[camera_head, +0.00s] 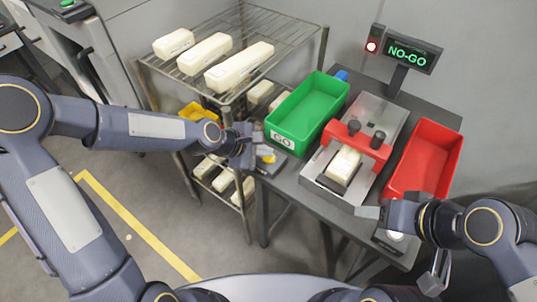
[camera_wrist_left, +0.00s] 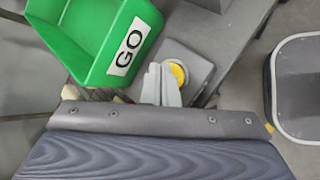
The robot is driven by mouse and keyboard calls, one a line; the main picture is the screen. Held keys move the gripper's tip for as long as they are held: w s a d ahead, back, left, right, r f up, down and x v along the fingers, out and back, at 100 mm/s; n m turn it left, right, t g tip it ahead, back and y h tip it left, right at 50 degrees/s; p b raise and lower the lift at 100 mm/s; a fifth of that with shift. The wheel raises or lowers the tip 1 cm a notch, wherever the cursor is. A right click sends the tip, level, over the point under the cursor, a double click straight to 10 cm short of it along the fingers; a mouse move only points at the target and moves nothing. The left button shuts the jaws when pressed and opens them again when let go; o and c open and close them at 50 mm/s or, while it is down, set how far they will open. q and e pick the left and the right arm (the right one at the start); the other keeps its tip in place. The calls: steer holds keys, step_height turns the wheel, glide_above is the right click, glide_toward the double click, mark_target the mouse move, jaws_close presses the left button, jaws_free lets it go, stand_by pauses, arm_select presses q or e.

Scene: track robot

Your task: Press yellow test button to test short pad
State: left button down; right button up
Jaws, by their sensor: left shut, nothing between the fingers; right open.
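The yellow test button (camera_head: 268,158) sits on a grey box at the table's front left corner, partly hidden by my left gripper. It also shows in the left wrist view (camera_wrist_left: 179,74). My left gripper (camera_head: 255,150) is shut and empty, its fingertips (camera_wrist_left: 162,84) right beside the button; I cannot tell whether they touch it. A short cream pad (camera_head: 346,162) lies in the test fixture (camera_head: 374,112) below its red clamp bar. My right gripper (camera_head: 402,243) is open at the table's front right, near a white button (camera_head: 394,236).
A green GO bin (camera_head: 282,139) stands left of the fixture and a red bin (camera_head: 426,155) right of it. A wire rack (camera_head: 290,28) with several cream pads stands at left.

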mark_target(264, 158)
arm_select(q)
steer(key=shift+r, duration=0.55)
steer(key=shift+r+p, duration=2.1)
steer(key=shift+r, duration=0.45)
steer(key=s+a+r+m+t+y, duration=0.1)
steer(key=s+a+r+m+y, duration=0.1)
steer(key=s+a+r+m, duration=0.45)
steer(key=s+a+r+m+y, duration=0.2)
steer(key=s+a+r+m, duration=0.1)
steer(key=s+a, duration=0.65)
steer(key=s+a+m, duration=0.3)
steer(key=s+m, duration=0.1)
steer(key=s, duration=0.3)
steer(key=shift+s+a, duration=0.25)
